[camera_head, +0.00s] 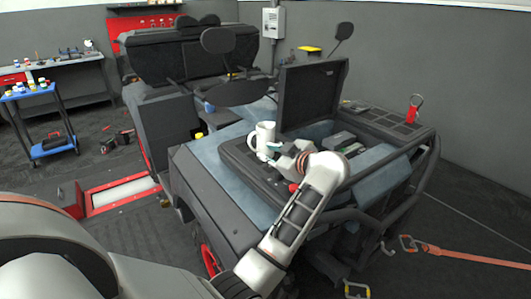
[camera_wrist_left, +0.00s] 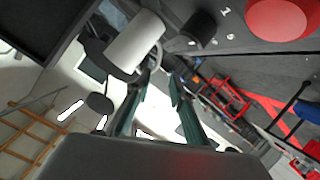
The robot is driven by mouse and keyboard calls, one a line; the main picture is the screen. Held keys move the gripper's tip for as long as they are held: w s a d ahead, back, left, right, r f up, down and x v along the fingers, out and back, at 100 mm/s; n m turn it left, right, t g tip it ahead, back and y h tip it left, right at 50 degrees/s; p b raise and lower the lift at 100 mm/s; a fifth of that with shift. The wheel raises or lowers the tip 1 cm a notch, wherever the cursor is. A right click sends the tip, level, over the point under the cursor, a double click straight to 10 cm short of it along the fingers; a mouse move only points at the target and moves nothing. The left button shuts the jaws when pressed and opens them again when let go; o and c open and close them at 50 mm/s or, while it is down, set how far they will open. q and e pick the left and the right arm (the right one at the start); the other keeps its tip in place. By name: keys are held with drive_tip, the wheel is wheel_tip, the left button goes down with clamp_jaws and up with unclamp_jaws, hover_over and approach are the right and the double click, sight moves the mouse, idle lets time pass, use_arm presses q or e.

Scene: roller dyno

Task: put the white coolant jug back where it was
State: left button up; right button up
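The white coolant jug (camera_head: 265,136) is upright at the left end of the open front compartment of the dark vehicle, beside the raised lid. My left gripper (camera_head: 277,149) is right beside it, on its handle side. Whether the jug's base touches the surface is hard to tell. My right gripper is not in view.
The raised dark lid (camera_head: 312,95) stands close behind the jug. A tubular bumper (camera_head: 425,170) edges the vehicle's front right. A red-handled item (camera_head: 413,108) is on the far right corner. An orange strap (camera_head: 465,256) runs to the right. A blue cart (camera_head: 45,120) stands far left.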

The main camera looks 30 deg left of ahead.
use_arm(q)
drive_tip(key=shift+s+d, duration=0.15)
drive_tip(key=shift+d, duration=0.05)
drive_tip(key=shift+s+a+r+y, duration=0.15)
drive_tip(key=shift+s+a+y, duration=0.05)
drive_tip(key=shift+a+y, duration=0.1)
drive_tip(key=s+r+m+t+y, duration=0.1)
drive_tip(key=s+r+t+y, duration=0.4)
drive_tip(key=s+r+t, duration=0.15)
drive_tip(key=s+d+f+m+t+h, duration=0.3)
drive_tip(key=d+f+m+t+h, duration=0.1)
drive_tip(key=d+m+t+h, duration=0.8)
drive_tip(key=s+d+f+m+g+h, duration=0.3)
drive_tip(key=f+m+h, duration=0.15)
drive_tip(key=f, duration=0.55)
drive_tip(key=s+d+f+m+g+h, duration=0.3)
drive_tip(key=f+m+h, duration=0.15)
drive_tip(key=f, duration=0.55)
drive_tip(key=s+f+g, duration=0.4)
drive_tip(key=s+f, duration=0.4)
drive_tip(key=f, duration=0.2)
drive_tip(key=s+f+m+g, duration=0.1)
drive_tip(key=s+f+g, duration=0.3)
drive_tip(key=s+f, duration=0.4)
wheel_tip(320, 180, down, 4)
drive_tip(key=shift+s+a+r, duration=0.25)
